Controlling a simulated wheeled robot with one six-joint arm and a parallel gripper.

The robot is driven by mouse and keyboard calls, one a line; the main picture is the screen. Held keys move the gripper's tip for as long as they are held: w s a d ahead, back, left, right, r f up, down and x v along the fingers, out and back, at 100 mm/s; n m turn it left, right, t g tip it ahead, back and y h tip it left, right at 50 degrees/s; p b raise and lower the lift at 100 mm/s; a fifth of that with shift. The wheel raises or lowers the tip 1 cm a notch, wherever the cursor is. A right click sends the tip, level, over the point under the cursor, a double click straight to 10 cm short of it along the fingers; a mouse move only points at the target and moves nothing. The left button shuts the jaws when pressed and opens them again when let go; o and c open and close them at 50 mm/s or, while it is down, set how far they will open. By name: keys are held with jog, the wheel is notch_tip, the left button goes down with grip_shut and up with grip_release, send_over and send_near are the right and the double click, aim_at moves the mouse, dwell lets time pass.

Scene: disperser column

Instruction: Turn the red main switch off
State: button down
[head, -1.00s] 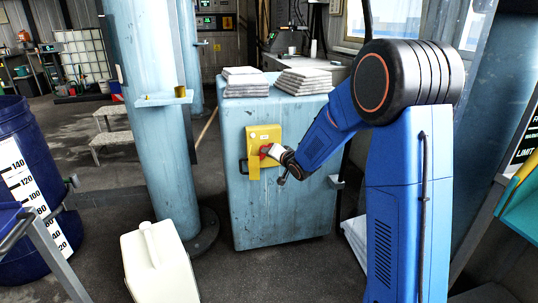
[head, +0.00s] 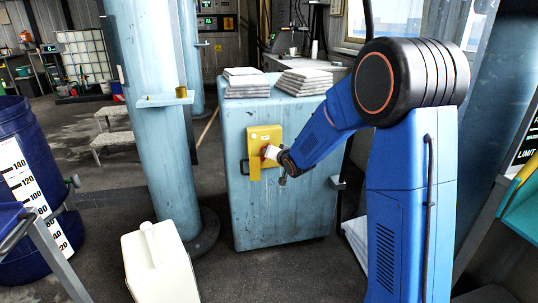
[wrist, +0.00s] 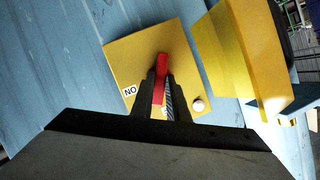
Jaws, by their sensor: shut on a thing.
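The red main switch (wrist: 161,72) is a red handle on a yellow plate (wrist: 128,62), which sits on the front of a light blue cabinet (head: 240,205). In the head view the red switch (head: 264,151) is partly hidden behind my gripper. My gripper (wrist: 161,95) is shut on the red handle, one dark finger on each side of it. Other lettering is hidden by the fingers.
Stacked sacks (head: 304,82) lie on the cabinet. A blue column (head: 150,110) and a cream canister (head: 160,265) stand to the left. A blue drum (head: 35,150) is at far left.

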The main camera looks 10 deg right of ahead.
jog(key=c, duration=1.7)
grip_release()
jog(key=v, duration=1.7)
jog(key=shift+s, duration=0.2)
